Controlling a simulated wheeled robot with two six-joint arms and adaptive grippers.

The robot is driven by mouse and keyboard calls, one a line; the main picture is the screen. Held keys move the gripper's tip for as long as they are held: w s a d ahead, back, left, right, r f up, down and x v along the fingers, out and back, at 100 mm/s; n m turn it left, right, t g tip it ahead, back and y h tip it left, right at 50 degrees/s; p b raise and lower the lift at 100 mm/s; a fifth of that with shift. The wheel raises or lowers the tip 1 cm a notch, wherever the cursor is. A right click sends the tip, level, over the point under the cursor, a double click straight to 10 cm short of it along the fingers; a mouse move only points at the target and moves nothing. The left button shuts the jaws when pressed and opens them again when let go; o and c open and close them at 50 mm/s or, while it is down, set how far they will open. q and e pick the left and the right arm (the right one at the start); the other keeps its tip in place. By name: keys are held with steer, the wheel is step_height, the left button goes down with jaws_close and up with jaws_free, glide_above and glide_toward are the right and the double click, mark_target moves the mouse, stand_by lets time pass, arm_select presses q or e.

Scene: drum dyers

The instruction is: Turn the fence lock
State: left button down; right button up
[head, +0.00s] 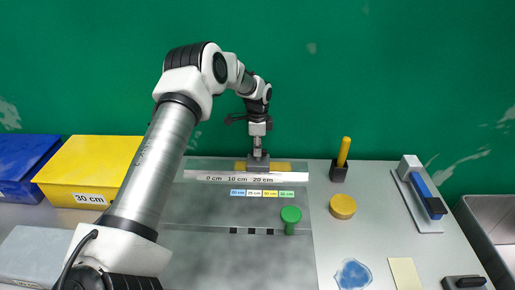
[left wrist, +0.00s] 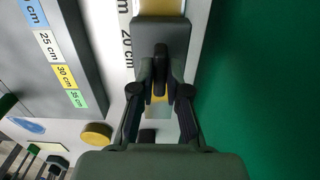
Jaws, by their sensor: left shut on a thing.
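The fence is a dark grey block (head: 259,163) on a yellow bar behind the white scale strip (head: 225,178) marked 0, 10 and 20 cm. In the left wrist view the fence block (left wrist: 146,37) carries a slim black fence lock (left wrist: 160,64) on its top, lying along the view's vertical. My left gripper (head: 258,150) points straight down over the fence. In the left wrist view its fingers (left wrist: 160,88) close in from both sides on the lock. The fingertips partly hide the contact. My right gripper is not in view.
A green knob (head: 291,214) stands on the grey board in front. A yellow disc (head: 343,206), a yellow-handled tool (head: 344,152) and a blue-handled device (head: 426,194) are to the right. A yellow box (head: 90,168) and blue box (head: 28,160) are left. A green wall stands behind.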

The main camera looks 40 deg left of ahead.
arm_select(q)
steer(key=shift+s+d+f, duration=0.1)
steer(key=shift+s+f, duration=0.1)
steer(key=shift+f, duration=0.1)
steer(key=c, duration=1.2)
jaws_free()
steer(key=shift+o, duration=0.2)
steer(key=shift+w, duration=0.2)
step_height(320, 180, up, 12)
